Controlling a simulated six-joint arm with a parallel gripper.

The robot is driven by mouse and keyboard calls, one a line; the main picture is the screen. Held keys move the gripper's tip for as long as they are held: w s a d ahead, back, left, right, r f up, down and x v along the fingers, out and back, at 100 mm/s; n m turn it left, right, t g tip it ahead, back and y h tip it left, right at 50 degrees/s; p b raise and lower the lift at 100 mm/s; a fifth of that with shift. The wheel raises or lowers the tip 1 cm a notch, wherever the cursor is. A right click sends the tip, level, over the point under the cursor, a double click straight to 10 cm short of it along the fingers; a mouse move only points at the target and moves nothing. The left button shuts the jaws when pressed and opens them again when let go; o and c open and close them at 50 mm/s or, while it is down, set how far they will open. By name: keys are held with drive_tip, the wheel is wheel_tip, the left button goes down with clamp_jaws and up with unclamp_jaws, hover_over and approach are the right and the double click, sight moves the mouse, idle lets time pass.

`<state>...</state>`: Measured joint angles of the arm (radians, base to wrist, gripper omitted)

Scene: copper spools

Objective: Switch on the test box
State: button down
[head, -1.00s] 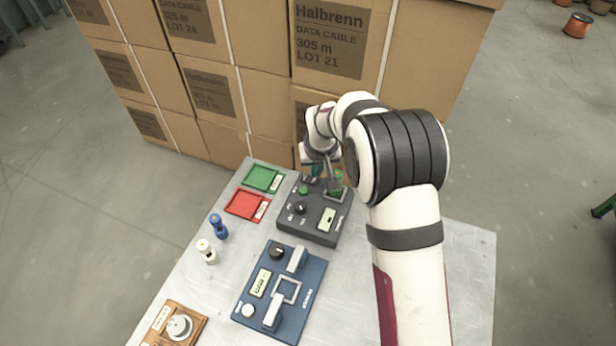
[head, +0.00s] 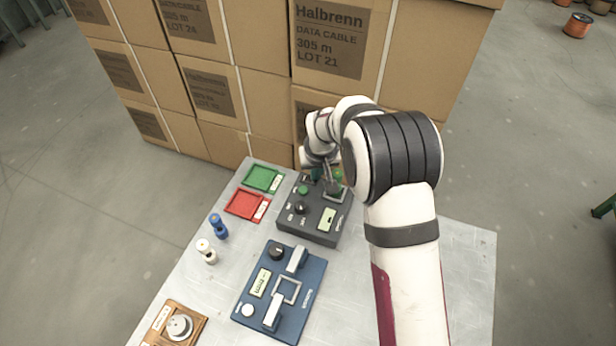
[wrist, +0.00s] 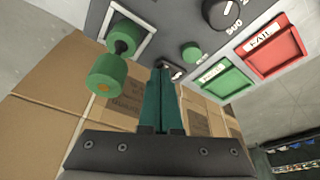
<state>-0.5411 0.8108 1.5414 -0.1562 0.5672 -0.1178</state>
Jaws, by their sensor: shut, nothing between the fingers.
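The dark grey test box (head: 290,226) stands on the table below my gripper. It has a black knob (wrist: 222,10), a green button (wrist: 192,53), a display (head: 328,217) and a square frame (wrist: 150,24). A green spool (wrist: 106,72) with a dark middle sits at that frame. A small switch (wrist: 177,73) on the box's far edge shows just beside my fingertips, partly hidden by them. My gripper (wrist: 163,72) is shut and empty, its teal fingers pointing at the box's far edge. I cannot tell whether they touch the switch. In the head view my gripper (head: 317,172) is partly hidden.
A green tray (head: 248,178) and a red tray (head: 231,206) lie left of the box. A blue device (head: 252,311), blue and white spools (head: 218,228) (head: 206,250) and a wooden stand (head: 160,330) are nearer. Stacked cartons (head: 215,90) rise behind the table.

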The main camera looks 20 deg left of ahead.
drive_tip(key=shift+f, duration=0.25)
drive_tip(key=shift+r, duration=3.55)
drive_tip(key=s+d+r+m+g, duration=0.1)
drive_tip(key=s+d+r+m, duration=0.1)
drive_tip(key=s+d+r, duration=0.3)
drive_tip(key=s+d+r+m, duration=0.2)
drive_tip(key=d+r, duration=0.1)
drive_tip(key=d, duration=0.4)
drive_tip(key=s+d+r+m+g, duration=0.1)
drive_tip(key=s+d+m, duration=0.2)
drive_tip(key=s, duration=0.9)
drive_tip(key=s+d+m+g, duration=0.1)
drive_tip(key=s+d+m, duration=0.3)
drive_tip(key=s+d, duration=0.4)
drive_tip(key=s, duration=0.5)
drive_tip(key=shift+d+r+m, duration=0.25)
drive_tip(key=shift+r+m, duration=0.05)
drive_tip(key=shift+r, duration=0.1)
